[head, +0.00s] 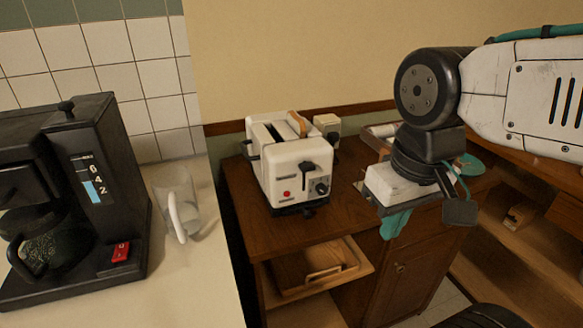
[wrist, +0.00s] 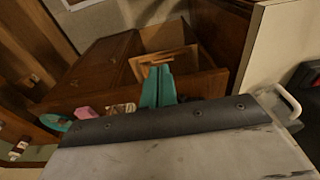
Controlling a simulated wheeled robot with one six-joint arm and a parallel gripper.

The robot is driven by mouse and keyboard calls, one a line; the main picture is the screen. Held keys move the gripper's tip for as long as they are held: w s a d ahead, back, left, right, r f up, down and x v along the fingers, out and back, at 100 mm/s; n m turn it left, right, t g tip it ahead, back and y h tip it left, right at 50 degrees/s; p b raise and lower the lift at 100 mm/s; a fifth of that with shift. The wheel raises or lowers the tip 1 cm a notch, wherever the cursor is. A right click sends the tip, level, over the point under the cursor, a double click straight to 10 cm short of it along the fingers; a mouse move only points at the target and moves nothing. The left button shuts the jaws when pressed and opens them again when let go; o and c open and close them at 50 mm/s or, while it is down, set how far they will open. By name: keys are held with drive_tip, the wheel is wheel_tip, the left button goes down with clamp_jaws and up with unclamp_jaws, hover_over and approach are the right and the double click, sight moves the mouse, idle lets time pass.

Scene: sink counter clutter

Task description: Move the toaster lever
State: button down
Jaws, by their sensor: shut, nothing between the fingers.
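The white toaster (head: 278,182) stands on the brown wooden cabinet, its front facing me and slightly right. A slice of bread (head: 298,123) sticks up from one slot. A black lever (head: 306,170) shows high on its front, beside a dial and above a red button's level. My gripper (head: 394,226) hangs to the right of the toaster, in front of the cabinet, apart from it. Its teal fingers are together and empty, also seen in the wrist view (wrist: 158,86). The toaster is not visible in the wrist view.
A small cream object (head: 327,126) stands behind the toaster. A wooden tray (head: 310,270) lies on the shelf below. The cabinet top before the arm is partly clear.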

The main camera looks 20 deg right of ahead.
approach(308, 166)
drive_tip(key=shift+r, duration=0.35)
drive_tip(key=shift+f, duration=0.1)
drive_tip(key=shift+w+f, duration=0.2)
drive_tip(key=shift+f, duration=1.55)
drive_tip(key=shift+w+f, duration=0.15)
drive_tip(key=shift+f, duration=1.55)
drive_tip(key=shift+f, duration=0.1)
